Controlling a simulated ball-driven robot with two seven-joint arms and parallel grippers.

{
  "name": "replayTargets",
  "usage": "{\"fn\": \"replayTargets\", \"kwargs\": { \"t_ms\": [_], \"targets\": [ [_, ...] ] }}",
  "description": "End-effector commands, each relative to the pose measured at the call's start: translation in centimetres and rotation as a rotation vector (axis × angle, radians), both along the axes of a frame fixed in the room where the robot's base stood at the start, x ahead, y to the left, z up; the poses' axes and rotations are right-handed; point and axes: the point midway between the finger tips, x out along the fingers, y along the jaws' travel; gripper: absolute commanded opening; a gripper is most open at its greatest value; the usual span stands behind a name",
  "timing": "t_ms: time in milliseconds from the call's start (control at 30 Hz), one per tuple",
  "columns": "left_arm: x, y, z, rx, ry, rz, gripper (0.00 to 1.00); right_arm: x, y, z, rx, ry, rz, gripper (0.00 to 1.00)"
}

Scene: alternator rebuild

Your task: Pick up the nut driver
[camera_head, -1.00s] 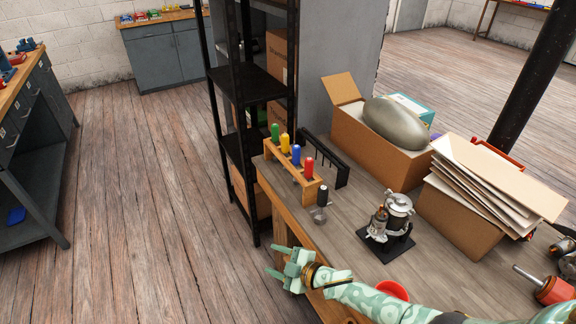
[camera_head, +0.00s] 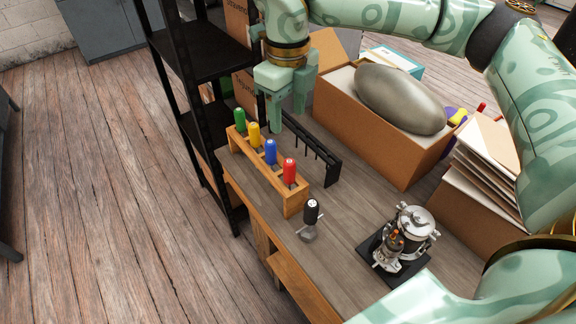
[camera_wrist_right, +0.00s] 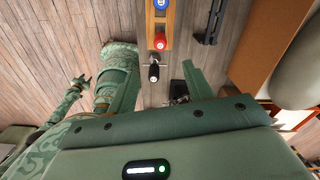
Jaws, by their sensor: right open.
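A black-handled tool (camera_head: 311,211) with a metal lower end stands upright on the workbench, in front of a wooden rack (camera_head: 294,203). The rack holds tools with green (camera_head: 239,119), yellow (camera_head: 254,134), blue (camera_head: 271,152) and red (camera_head: 289,171) handles. I cannot tell which tool is the nut driver. My right gripper (camera_head: 288,112) is open and empty, fingers down, above and behind the rack. In the right wrist view the black handle (camera_wrist_right: 154,72) shows between the fingers, apart from them. My left gripper (camera_wrist_right: 76,88) shows small at the left there; its jaws are unclear.
A black slotted rack (camera_head: 315,152) lies behind the wooden one. An alternator assembly (camera_head: 408,235) on a black plate stands to the right. A cardboard box (camera_head: 372,144) holding a grey rounded object is behind. A black shelf (camera_head: 205,116) stands at the left.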

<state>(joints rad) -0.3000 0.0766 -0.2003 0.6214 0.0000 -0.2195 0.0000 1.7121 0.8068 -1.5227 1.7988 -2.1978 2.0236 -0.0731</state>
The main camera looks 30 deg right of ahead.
Motion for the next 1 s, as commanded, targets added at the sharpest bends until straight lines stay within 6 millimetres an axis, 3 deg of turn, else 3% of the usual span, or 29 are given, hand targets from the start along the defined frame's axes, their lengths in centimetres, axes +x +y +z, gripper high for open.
{"fn": "replayTargets", "kwargs": {
  "t_ms": [100, 300, 633, 900, 1000],
  "targets": [
    [-1.1, 0.4, -0.9, 0.006, 0.02, -0.002, 0.41, -0.1, 0.0, -3.5, 0.003, 0.009, 0.001, 0.51],
    [-1.4, 0.6, -1.9, 0.008, 0.028, -0.003, 0.41, -0.1, 0.1, -8.0, 0.005, 0.007, 0.001, 0.51],
    [-0.7, 0.4, -2.5, 0.006, 0.017, -0.002, 0.41, -0.1, 0.0, -10.7, 0.006, 0.005, 0.0, 0.51],
    [-1.1, 0.2, -3.8, 0.002, 0.028, -0.001, 0.41, -0.3, -0.2, -14.8, 0.005, 0.005, 0.001, 0.51],
    [-1.1, 0.1, -3.7, 0.002, 0.028, 0.0, 0.41, -0.3, -0.2, -14.9, 0.006, 0.002, 0.001, 0.51]
  ]
}}
